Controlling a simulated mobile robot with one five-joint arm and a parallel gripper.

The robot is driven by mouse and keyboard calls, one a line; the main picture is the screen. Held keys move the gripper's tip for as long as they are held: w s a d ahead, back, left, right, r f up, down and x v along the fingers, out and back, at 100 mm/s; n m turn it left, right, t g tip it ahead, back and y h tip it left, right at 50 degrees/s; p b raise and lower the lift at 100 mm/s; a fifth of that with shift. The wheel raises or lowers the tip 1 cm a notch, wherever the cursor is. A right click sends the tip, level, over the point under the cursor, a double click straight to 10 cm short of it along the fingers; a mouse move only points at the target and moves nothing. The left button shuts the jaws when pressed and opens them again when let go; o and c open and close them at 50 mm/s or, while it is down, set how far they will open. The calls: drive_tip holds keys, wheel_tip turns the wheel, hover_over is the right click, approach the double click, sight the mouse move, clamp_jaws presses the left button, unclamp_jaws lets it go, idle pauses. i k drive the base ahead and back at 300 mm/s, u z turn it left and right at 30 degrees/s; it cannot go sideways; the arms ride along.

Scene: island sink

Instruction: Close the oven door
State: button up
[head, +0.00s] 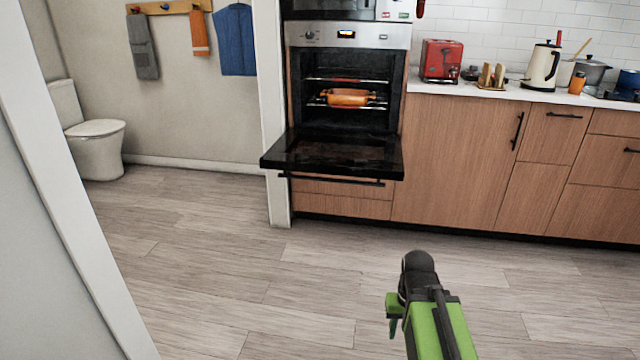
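The oven (348,38) is built into a tall cabinet at the upper middle of the head view. Its dark glass door (335,155) is folded down, fully open and about level, sticking out into the room. Inside, an orange dish (348,97) rests on a wire rack. My gripper (418,265), on a green and black arm, is at the lower middle right, over the floor and well apart from the door. Its fingers are not clear enough to tell their opening.
Wooden cabinets (460,165) with a white counter stand right of the oven, bearing a red toaster (441,60) and a kettle (542,67). A white wall edge (60,190) is close on the left. A toilet (95,140) stands behind. The wood floor (250,260) before the oven is clear.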

sight(378, 156)
drive_tip(key=u, duration=0.25)
drive_tip(key=i, duration=1)
drive_tip(key=u, duration=0.05)
